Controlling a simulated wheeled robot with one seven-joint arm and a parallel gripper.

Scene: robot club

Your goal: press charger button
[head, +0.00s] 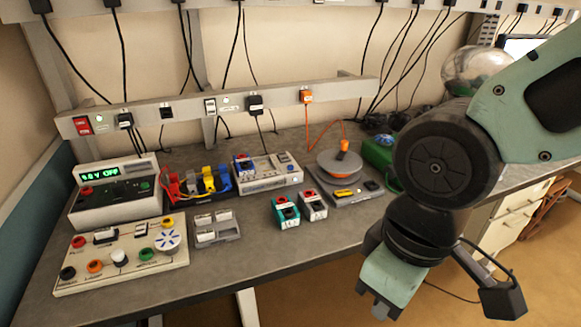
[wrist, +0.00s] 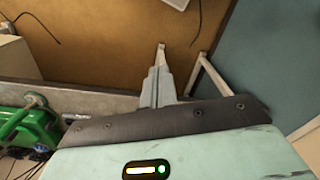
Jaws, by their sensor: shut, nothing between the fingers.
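A grey box with a green lit display reading about "8.8V OFF" (head: 115,195) stands at the bench's left end, with a red spot and a green mark on its front. A pale box with blue and dark controls and a small screen (head: 268,174) stands mid-bench at the back. I cannot tell for certain which box is the charger, and its button is too small to make out. My gripper (head: 380,309) hangs pointing down at the right, in front of the bench edge and apart from both boxes. Its fingers are together and empty, also in the wrist view (wrist: 161,52).
A cream panel with coloured knobs (head: 120,258) lies front left. A grey tray (head: 215,231), teal and grey blocks (head: 287,212) and a scale-like unit with a round plate (head: 340,170) stand on the bench. Cables hang behind.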

